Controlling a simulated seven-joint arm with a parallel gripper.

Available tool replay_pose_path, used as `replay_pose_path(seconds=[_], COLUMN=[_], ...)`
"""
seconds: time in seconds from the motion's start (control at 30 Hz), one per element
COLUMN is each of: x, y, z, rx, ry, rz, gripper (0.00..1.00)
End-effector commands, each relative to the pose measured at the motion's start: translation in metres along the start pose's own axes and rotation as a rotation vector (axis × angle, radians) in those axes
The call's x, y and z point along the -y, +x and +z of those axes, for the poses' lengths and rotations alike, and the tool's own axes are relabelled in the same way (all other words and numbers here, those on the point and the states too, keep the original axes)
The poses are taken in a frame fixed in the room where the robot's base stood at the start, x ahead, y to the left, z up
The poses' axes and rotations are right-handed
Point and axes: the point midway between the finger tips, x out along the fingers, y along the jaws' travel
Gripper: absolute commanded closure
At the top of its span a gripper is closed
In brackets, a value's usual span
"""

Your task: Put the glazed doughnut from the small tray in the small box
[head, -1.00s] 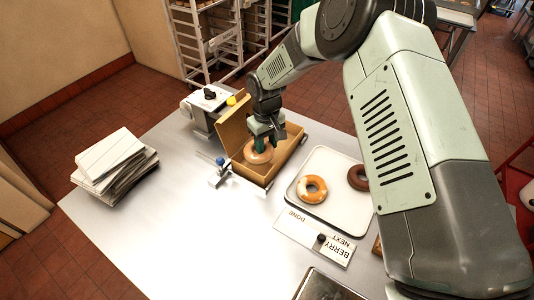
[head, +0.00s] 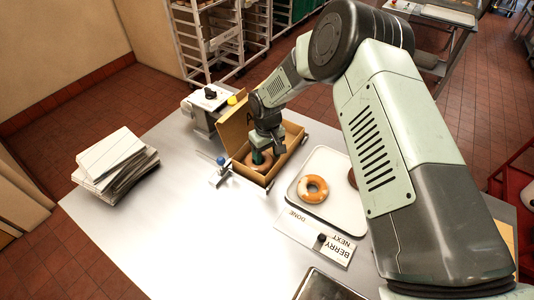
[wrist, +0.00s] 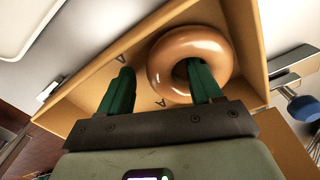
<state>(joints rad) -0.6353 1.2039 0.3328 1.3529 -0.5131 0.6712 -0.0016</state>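A glazed doughnut (head: 251,166) lies in the open cardboard box (head: 266,182), at its left end. In the wrist view the doughnut (wrist: 164,72) appears flat on the floor of the box (wrist: 90,98). My gripper (head: 262,158) is low inside the box. In the wrist view my gripper (wrist: 163,76) has one green finger in the doughnut's hole and the other outside the ring, with a visible gap to it, so it is open. The small white tray (head: 335,160) stands right of the box with an orange-brown doughnut (head: 313,189) on it.
A darker doughnut (head: 352,178) on the tray is mostly hidden by my arm. A label card (head: 315,238) lies before the tray. A clamp-like fixture (head: 220,172) stands by the box's left corner. Stacked flat boxes (head: 115,160) lie left; the middle table is clear.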

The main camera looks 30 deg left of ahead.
Motion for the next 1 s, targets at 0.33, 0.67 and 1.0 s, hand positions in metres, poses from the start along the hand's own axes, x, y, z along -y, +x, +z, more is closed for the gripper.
replay_pose_path(seconds=[0.33,0.67,1.0], x=[0.000,-0.001,0.000], y=[-0.005,-0.068,-0.118], z=[0.000,0.000,0.000], rx=[-0.001,-0.003,0.000], ry=[0.000,0.001,0.000], rz=[0.000,0.002,-0.001], gripper=[0.36,0.36,0.36])
